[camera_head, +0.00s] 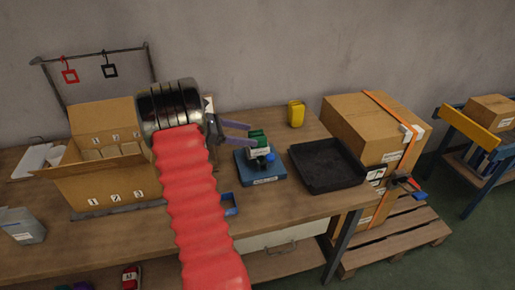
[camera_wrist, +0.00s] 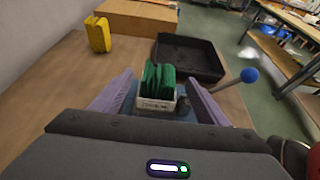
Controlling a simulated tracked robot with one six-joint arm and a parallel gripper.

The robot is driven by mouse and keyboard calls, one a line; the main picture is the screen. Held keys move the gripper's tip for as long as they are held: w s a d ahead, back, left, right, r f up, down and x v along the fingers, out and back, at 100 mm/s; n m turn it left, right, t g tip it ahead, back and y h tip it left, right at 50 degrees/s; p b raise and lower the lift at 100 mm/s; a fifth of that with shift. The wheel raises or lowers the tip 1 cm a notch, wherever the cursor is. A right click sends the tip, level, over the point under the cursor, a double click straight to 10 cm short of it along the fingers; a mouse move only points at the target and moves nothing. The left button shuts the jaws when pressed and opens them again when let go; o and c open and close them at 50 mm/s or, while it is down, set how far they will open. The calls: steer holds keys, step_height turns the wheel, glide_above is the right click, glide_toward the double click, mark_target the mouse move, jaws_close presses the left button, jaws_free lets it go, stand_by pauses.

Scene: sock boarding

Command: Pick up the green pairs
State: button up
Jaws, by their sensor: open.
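The green pairs (camera_wrist: 158,79) stand upright, side by side, in a small white holder (camera_wrist: 155,104) on a blue base. In the head view the green pairs (camera_head: 257,139) show on the blue base (camera_head: 262,177) at the middle of the bench. My gripper (camera_head: 243,134) is open, its two purple fingers pointing toward the green pairs. In the wrist view my gripper (camera_wrist: 159,90) has one finger on each side of the holder, with gaps beside the green pairs. I cannot tell whether the fingers are level with them. Nothing is held.
A black tray (camera_head: 327,165) lies right of the blue base. A yellow item (camera_head: 296,113) stands behind. A blue ball on a lever (camera_wrist: 249,75) sits right of the holder. A numbered cardboard box (camera_head: 110,185) stands at the left, and a large strapped carton (camera_head: 362,130) at the right.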

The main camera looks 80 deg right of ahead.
mark_target(254, 135)
steer(key=shift+x, duration=2.55)
steer(key=shift+s, duration=0.1)
steer(key=shift+c, duration=0.4)
steer(key=c, duration=1.1)
steer(key=shift+r, duration=0.1)
step_height(254, 135, up, 10)
steer(key=shift+f, duration=0.1)
